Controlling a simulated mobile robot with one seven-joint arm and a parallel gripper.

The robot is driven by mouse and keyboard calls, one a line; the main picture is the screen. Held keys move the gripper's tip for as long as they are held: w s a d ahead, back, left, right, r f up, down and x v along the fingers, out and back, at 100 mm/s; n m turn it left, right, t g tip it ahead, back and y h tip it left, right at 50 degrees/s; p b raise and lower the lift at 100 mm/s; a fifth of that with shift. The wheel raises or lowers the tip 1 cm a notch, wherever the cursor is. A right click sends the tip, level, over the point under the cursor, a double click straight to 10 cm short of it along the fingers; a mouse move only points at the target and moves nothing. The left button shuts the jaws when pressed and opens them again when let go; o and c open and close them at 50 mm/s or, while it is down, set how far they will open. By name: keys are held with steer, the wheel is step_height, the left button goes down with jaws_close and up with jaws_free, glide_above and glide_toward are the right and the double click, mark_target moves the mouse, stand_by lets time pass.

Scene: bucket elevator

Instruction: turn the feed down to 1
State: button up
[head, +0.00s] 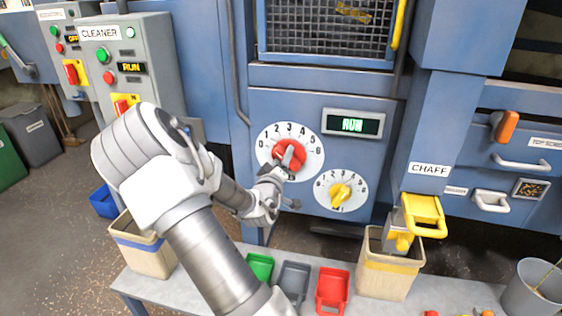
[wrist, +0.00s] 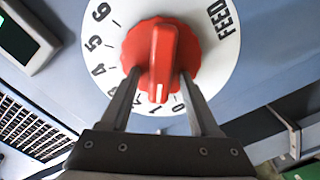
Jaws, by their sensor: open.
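The red feed knob (head: 279,147) sits on a white dial (head: 313,165) numbered 0 to 6, on the blue machine front. In the wrist view the knob (wrist: 152,52) has a raised bar with a white line at its lower end. That end points between the 2 and the 0, at about 1; the 1 itself is hard to make out. My gripper (wrist: 163,82) is open, its fingers on either side of the bar's lower end. A gap shows on both sides of the bar. In the head view my gripper partly covers the knob.
A smaller dial with a yellow knob (head: 341,195) is below right. A yellow chaff handle (head: 424,213) juts out at right. Below, a bench (head: 194,287) holds bins and green, grey and red trays (head: 333,291).

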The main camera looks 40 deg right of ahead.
steer(key=p+v, duration=0.7)
steer(key=v, duration=1)
steer(key=shift+s, duration=0.2)
steer(key=shift+a, duration=0.1)
